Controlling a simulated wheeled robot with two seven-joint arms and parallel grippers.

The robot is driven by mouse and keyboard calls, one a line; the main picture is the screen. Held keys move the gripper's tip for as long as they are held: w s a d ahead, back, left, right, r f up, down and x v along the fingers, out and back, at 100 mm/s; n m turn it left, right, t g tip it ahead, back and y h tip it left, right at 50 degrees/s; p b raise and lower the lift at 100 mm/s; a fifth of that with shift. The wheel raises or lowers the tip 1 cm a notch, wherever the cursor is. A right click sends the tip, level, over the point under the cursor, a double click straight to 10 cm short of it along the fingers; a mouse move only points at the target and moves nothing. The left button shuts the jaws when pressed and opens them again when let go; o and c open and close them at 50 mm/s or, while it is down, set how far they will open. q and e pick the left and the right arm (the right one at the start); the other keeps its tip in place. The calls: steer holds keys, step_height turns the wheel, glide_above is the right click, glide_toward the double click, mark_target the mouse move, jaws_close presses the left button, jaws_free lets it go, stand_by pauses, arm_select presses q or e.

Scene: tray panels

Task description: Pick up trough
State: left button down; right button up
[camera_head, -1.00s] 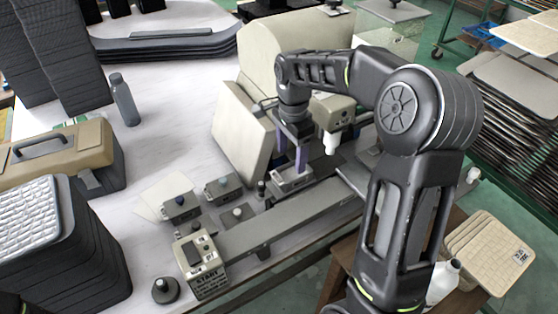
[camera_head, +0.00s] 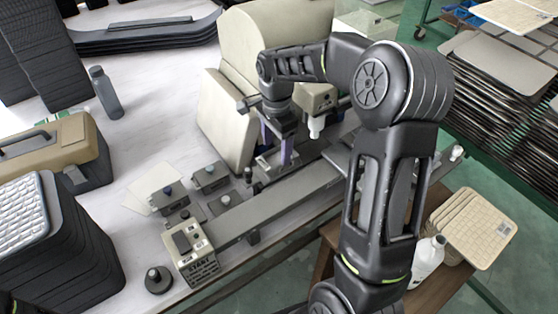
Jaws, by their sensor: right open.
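The long grey bar-like channel (camera_head: 285,203) runs diagonally along the front of the bench machine, and it may be the trough, though I cannot tell for sure. My right gripper (camera_head: 276,152) hangs behind this channel, in front of the cream machine, with its purple fingers pointing down and apart. A small pale grey block (camera_head: 268,164) lies just below the fingertips. I see no thing held, and I cannot tell whether the fingers touch the block. My left gripper is out of view.
A START box (camera_head: 190,256) and small control boxes (camera_head: 170,199) stand at the near left end. The cream machine (camera_head: 275,50) rises behind my gripper. A tan case (camera_head: 52,150) and stacked panels (camera_head: 62,250) fill the left. The white tabletop (camera_head: 150,110) between is mostly clear.

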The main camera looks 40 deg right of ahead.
mark_target(276, 158)
steer(key=shift+f, duration=0.45)
step_height(276, 158, down, 4)
steer(key=shift+f+p, duration=0.1)
steer(key=shift+p, duration=0.7)
steer(key=c, duration=1.5)
steer(key=shift+o, duration=0.2)
step_height(276, 158, up, 10)
steer(key=b, duration=0.2)
